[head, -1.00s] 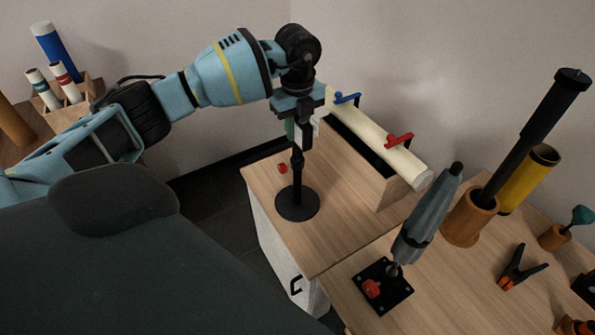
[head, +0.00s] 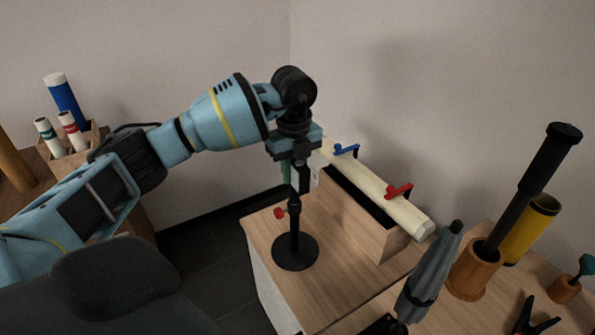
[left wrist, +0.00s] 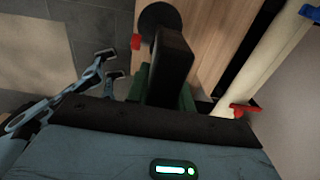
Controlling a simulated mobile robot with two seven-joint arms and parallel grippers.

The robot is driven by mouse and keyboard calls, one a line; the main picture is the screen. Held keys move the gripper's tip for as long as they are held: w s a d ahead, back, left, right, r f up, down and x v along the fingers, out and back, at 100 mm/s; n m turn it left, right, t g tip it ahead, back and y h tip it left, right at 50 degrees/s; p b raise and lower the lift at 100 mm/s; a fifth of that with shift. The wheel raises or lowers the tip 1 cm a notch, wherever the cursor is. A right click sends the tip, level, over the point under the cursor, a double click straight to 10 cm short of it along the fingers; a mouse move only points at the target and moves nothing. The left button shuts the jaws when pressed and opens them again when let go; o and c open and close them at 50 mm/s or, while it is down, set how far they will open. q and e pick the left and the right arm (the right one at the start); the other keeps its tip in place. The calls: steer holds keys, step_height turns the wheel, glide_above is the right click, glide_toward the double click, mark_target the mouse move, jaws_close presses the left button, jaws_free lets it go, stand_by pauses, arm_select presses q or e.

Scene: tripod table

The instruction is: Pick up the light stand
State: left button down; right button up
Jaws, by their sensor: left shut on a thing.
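The light stand is a black pole on a round black base (head: 295,252) with a red knob (head: 280,213), upright at the left of the wooden tabletop. My left gripper (head: 298,158) is above it, shut on the upper pole and pointing down. In the left wrist view a dark block of the stand (left wrist: 172,62) fills the space between the fingers, and the round base (left wrist: 160,17) shows beyond it. The fingers partly hide the stand's top. I cannot tell whether the base touches the table.
Close to the right of the stand is a wooden box (head: 365,228) carrying a cream tube (head: 375,185) with blue and red clamps. A grey folded object (head: 432,275) and a wooden cup (head: 473,275) with a black rod stand further right. The table's left edge is near the base.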

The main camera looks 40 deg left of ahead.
arm_select(q)
steer(key=s+r, duration=0.1)
steer(key=s, duration=1.3)
steer(key=shift+s+a+r, duration=0.3)
steer(key=shift+s+a, duration=0.1)
steer(key=shift+a, duration=0.05)
